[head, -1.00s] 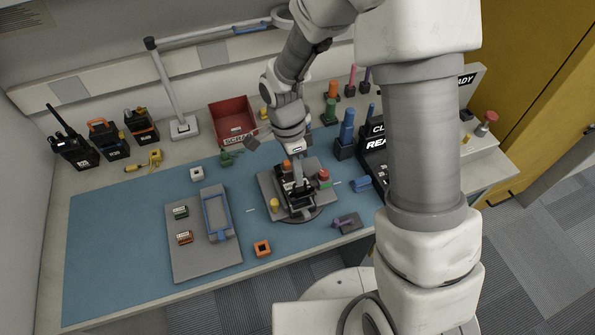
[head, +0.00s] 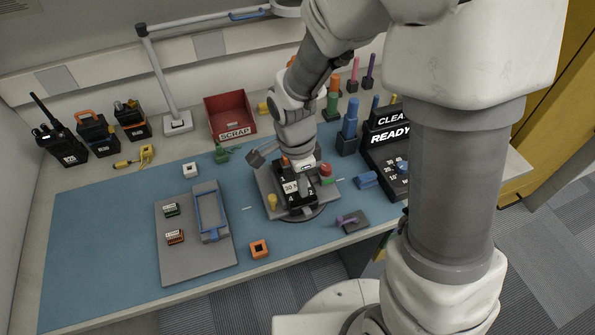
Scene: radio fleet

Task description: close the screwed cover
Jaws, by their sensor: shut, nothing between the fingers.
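A dark radio body with a white label (head: 290,187) lies on the grey fixture plate (head: 268,204) on the blue mat. A screwed cover cannot be told apart on it at this size. My gripper (head: 303,175) is shut and empty, just above the far part of the radio. My wrist hides part of the fixture, and whether the fingertips touch anything cannot be told. A yellow knob (head: 272,201) stands at the fixture's near left, and a red knob (head: 326,170) with a green part stands at its right.
A grey tray (head: 178,264) left of the fixture holds two small modules and a blue-edged frame (head: 211,213). An orange block (head: 259,249) and a grey block with a purple handle (head: 353,220) lie in front. A red scrap bin (head: 230,116) stands behind. The mat's left is clear.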

